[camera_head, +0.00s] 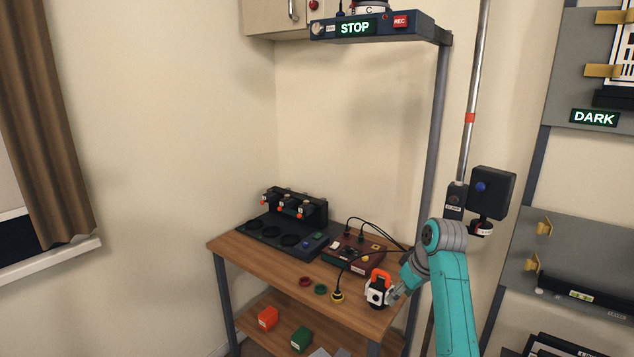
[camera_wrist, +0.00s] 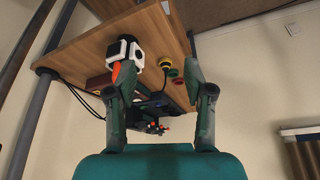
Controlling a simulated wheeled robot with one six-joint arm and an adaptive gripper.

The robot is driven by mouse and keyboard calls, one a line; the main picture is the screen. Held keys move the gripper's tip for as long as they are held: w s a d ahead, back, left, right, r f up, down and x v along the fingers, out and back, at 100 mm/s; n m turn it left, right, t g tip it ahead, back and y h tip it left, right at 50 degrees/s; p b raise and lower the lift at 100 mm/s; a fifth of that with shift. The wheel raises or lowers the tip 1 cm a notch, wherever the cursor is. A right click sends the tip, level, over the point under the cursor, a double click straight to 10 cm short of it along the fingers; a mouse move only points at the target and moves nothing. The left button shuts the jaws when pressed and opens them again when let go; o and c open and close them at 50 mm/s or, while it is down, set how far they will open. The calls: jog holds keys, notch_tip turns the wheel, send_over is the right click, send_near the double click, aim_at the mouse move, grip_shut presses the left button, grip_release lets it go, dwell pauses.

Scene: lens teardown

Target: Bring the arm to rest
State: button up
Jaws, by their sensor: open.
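My arm's teal link reaches up from the bottom right in the head view, and my gripper (camera_head: 396,294) hangs at the right end of the wooden bench (camera_head: 230,250). A white block with a dark round face and an orange handle (camera_head: 376,291) stands on the bench just left of my gripper. In the wrist view my gripper (camera_wrist: 157,70) shows two green fingers spread wide with nothing held between them. The white block (camera_wrist: 125,48) appears behind the left fingertip there. I cannot tell whether they touch.
A dark red box (camera_head: 352,254) with cables and a black rig (camera_head: 290,222) stand on the bench. Red, green and yellow rings lie in front. A pole with a black box (camera_head: 492,193) rises behind my arm. Wall panels are at right.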

jog(key=s+a+f+m+t, duration=0.1)
jog(key=s+f, duration=0.1)
jog(key=f, duration=0.5)
jog(key=s+f, duration=0.3)
jog(key=f, duration=0.4)
jog(key=s+a+f+m+t+h, duration=0.1)
jog(key=s+f+m+t, duration=0.1)
jog(key=s+f, duration=0.75)
jog(key=s+f+m+t, duration=0.1)
jog(key=s+f+t, duration=0.1)
jog(key=s+f, duration=0.8)
jog(key=s+r+m+t+h, duration=0.15)
jog(key=s+r, duration=0.25)
jog(key=s, duration=0.8)
jog(key=s+r+t, duration=0.2)
jog(key=s+r, duration=0.1)
jog(key=s, duration=0.9)
jog(key=s+r+t, duration=0.2)
jog(key=s+r, duration=1.2)
jog(key=r, duration=0.2)
jog(key=shift+s+a+m, duration=0.25)
jog(key=shift+a+m, duration=0.05)
jog(key=shift+m, duration=0.05)
